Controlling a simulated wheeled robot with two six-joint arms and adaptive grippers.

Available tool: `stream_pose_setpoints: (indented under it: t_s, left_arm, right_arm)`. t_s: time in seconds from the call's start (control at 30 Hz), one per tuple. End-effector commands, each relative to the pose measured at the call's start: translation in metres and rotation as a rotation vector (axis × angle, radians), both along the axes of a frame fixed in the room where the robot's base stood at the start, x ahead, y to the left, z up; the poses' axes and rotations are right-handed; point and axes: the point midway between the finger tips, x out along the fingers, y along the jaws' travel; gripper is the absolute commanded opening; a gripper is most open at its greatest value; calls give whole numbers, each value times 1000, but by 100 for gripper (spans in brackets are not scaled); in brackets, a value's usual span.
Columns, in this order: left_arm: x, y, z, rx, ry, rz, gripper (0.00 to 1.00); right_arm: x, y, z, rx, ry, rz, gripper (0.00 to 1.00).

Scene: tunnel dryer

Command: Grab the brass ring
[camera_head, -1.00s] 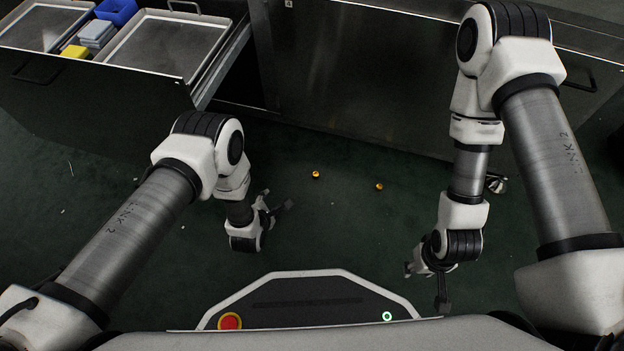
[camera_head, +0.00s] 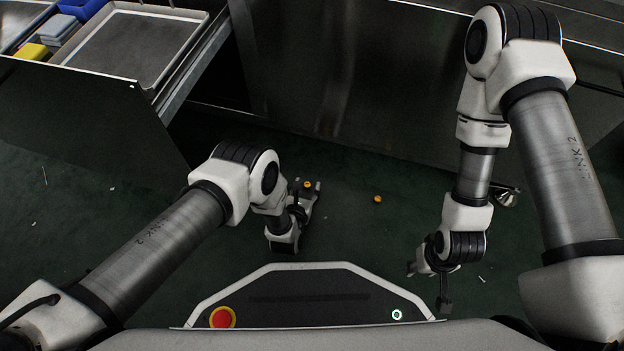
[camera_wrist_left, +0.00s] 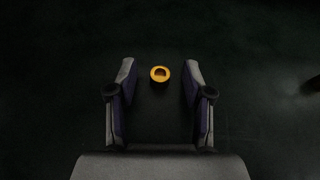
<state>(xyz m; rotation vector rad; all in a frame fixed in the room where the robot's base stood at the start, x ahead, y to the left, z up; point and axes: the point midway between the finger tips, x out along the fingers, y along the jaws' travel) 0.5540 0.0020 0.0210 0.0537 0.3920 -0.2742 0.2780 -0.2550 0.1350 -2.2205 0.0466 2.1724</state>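A small brass ring (camera_head: 308,184) lies on the dark green floor. In the left wrist view the brass ring (camera_wrist_left: 159,74) is a bright yellow-orange round piece with a dark opening, between or just beyond the fingertips and touching neither. My left gripper (camera_head: 304,188) points toward it; in the left wrist view the left gripper (camera_wrist_left: 160,75) has its fingers spread and empty. A second small brass-coloured piece (camera_head: 377,199) lies to the right; its exact shape is too small to tell. My right gripper (camera_head: 427,290) hangs low at the right with its fingers apart, away from both pieces.
An open drawer (camera_head: 85,95) at the upper left holds a metal tray (camera_head: 140,48), a blue bin (camera_head: 82,8) and a yellow block (camera_head: 30,51). A steel cabinet front (camera_head: 330,70) bounds the floor at the back. The floor around the pieces is mostly clear.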

Motion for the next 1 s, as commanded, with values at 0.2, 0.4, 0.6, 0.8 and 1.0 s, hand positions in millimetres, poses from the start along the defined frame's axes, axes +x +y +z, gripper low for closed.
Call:
stream_pose_setpoints:
  t_s: [0.2, 0.4, 0.6, 0.8, 1.0]
  left_arm:
    - [0, 0, 1, 0, 0, 0, 22]
    - [0, 0, 1, 0, 1, 0, 0]
    - [0, 0, 1, 0, 1, 0, 0]
    - [0, 0, 22, 0, 0, 0, 0]
    - [0, 0, 68, 1, 0, 0, 0]
  right_arm:
    - [0, 0, 1, 0, 1, 0, 40]
    - [0, 0, 1, 0, 0, 0, 40]
    - [0, 0, 2, 0, 0, 0, 40]
    - [-3, 0, 24, 1, 8, -3, 40]
    - [-7, 1, 70, 4, 20, 0, 40]
